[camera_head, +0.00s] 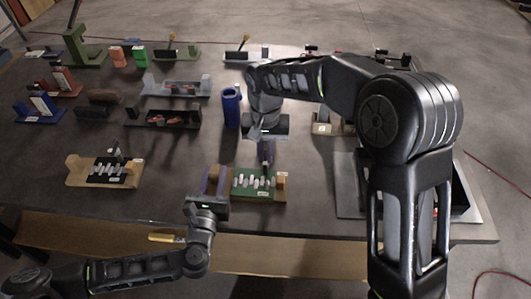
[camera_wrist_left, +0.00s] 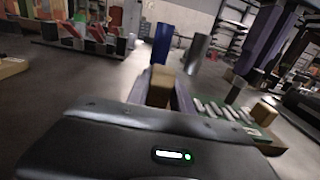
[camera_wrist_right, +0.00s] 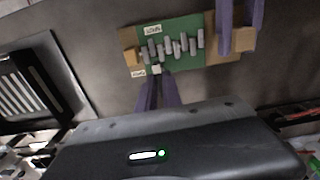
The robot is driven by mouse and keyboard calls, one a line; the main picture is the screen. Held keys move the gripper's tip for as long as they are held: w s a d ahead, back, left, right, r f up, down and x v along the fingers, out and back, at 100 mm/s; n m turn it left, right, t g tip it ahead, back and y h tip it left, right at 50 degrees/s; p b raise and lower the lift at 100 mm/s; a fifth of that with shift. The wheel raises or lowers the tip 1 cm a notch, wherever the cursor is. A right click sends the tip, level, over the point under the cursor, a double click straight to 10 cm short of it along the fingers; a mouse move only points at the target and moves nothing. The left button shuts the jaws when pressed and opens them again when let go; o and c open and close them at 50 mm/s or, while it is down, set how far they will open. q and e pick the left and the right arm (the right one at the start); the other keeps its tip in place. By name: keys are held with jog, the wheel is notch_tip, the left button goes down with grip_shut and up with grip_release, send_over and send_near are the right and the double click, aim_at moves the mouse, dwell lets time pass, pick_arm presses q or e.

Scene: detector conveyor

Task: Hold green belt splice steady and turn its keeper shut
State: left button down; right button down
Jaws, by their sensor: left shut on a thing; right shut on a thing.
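The green belt splice (camera_head: 240,193) lies on a wooden base at the front middle of the table. Grey interlocking teeth (camera_wrist_right: 172,46) run along its green plate (camera_wrist_right: 183,27). My left gripper (camera_head: 212,183) is shut on the wooden block at its left end; that block (camera_wrist_left: 160,84) shows between the fingers in the left wrist view. My right gripper (camera_wrist_right: 158,90) points down at the splice's edge, its fingers closed on the small pale keeper (camera_wrist_right: 157,69). White labels are beside the keeper and across the teeth. The fingers partly hide the keeper, so its exact angle is unclear.
A black splice on a wooden base (camera_head: 75,178) lies to the left. A blue cylinder (camera_head: 231,108) stands behind the green splice. Several fixtures fill the back and left. A grey tray (camera_head: 347,190) lies to the right, partly behind my right arm.

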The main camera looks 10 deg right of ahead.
aim_at(265, 157)
dwell(0.3)
jog(key=c, duration=1.5)
grip_release()
jog(key=shift+r, duration=0.15)
notch_tip(265, 157, up, 12)
pick_arm(q)
jog(key=c, duration=1)
grip_release()
jog(key=shift+c, duration=0.2)
